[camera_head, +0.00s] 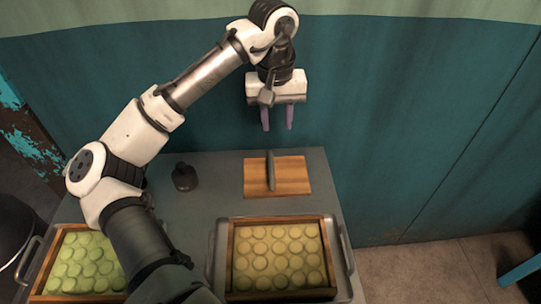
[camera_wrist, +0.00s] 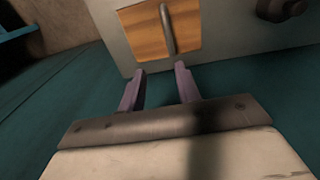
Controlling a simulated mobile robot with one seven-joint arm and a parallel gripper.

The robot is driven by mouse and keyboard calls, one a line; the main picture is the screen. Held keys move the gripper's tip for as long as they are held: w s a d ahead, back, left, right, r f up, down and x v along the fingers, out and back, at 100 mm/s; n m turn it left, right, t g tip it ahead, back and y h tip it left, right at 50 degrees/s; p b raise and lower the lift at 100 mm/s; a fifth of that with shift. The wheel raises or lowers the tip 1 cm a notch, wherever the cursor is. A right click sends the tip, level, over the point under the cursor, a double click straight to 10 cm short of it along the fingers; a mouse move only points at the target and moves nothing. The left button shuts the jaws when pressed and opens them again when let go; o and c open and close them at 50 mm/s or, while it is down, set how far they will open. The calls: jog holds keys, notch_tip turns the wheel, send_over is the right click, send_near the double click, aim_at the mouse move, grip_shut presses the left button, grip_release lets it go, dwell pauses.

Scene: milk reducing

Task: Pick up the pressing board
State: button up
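The pressing board (camera_head: 291,178) is a flat wooden rectangle with a dark bar handle across its middle. It lies on the grey table near the back right edge. It also shows at the top of the wrist view (camera_wrist: 186,32), with the handle running lengthwise. My gripper (camera_head: 278,128) hangs above and behind the board, fingers pointing down, apart from it. In the wrist view the two purple fingers (camera_wrist: 160,70) are spread with nothing between them. Nothing hides the board.
A wooden-framed tray (camera_head: 232,262) of round pale pieces stands in front of the board. Another framed tray (camera_head: 52,262) is at the left, partly behind my arm. A small dark object (camera_head: 185,178) stands left of the board. A teal wall (camera_head: 400,130) rises behind the table.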

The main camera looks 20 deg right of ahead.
aim_at(271, 163)
jog(key=shift+y, duration=0.3)
jog(key=f, duration=0.8)
jog(key=shift+a+f, duration=0.3)
jog(key=shift+a, duration=0.1)
jog(key=shift+s+a+f+p, duration=0.15)
jog(key=shift+f+p, duration=0.15)
jog(key=shift+f, duration=1.05)
jog(key=shift+s+a+f+p, duration=0.1)
jog(key=shift+f+p, duration=0.2)
jog(key=shift+f, duration=1.05)
jog(key=shift+c, duration=0.4)
jog(key=shift+w, duration=0.1)
grip_shut()
